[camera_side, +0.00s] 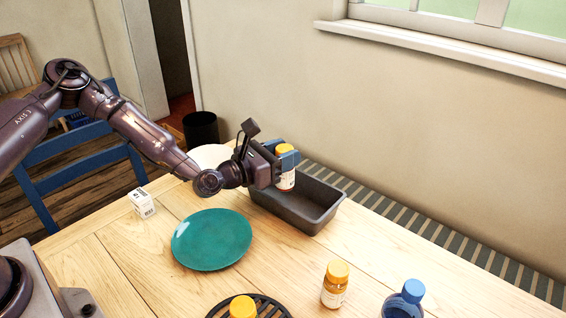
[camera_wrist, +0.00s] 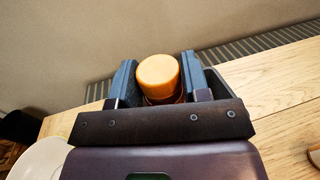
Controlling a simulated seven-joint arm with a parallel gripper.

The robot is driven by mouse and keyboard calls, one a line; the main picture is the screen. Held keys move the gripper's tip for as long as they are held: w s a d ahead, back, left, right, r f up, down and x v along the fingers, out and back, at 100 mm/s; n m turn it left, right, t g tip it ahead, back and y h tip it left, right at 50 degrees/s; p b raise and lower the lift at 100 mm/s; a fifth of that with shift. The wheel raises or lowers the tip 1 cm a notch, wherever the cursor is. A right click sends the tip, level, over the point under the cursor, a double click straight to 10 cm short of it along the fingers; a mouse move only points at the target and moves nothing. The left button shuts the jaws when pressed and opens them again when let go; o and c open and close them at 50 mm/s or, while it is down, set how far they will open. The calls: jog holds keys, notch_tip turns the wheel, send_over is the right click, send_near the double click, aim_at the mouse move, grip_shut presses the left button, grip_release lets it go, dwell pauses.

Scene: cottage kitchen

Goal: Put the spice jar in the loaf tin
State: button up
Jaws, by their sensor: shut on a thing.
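The spice jar (camera_side: 286,181) has an orange-yellow cap and a pale label. My gripper (camera_side: 284,160) is shut on it and holds it upright at the left end of the dark loaf tin (camera_side: 318,223). In the side view the jar's lower end overlaps the tin's opening; I cannot tell whether it touches the tin's floor. In the wrist view the jar's orange cap (camera_wrist: 158,72) sits between the two blue-grey fingers of my gripper (camera_wrist: 157,85). The tin is mostly hidden there.
A teal plate (camera_side: 212,239) lies in front of the tin, and a small white box (camera_side: 141,203) stands left. Another orange-capped jar (camera_side: 336,285), a blue-capped bottle (camera_side: 405,300) and a black trivet (camera_side: 273,306) with a yellow-capped jar (camera_side: 242,308) are near the front. A white plate (camera_side: 208,156) is partly behind my arm.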

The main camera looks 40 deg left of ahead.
jog(key=shift+f, duration=1.2)
jog(key=shift+f, duration=0.6)
jog(key=o, duration=1)
jog(key=shift+s, duration=0.1)
jog(key=shift+r, duration=0.1)
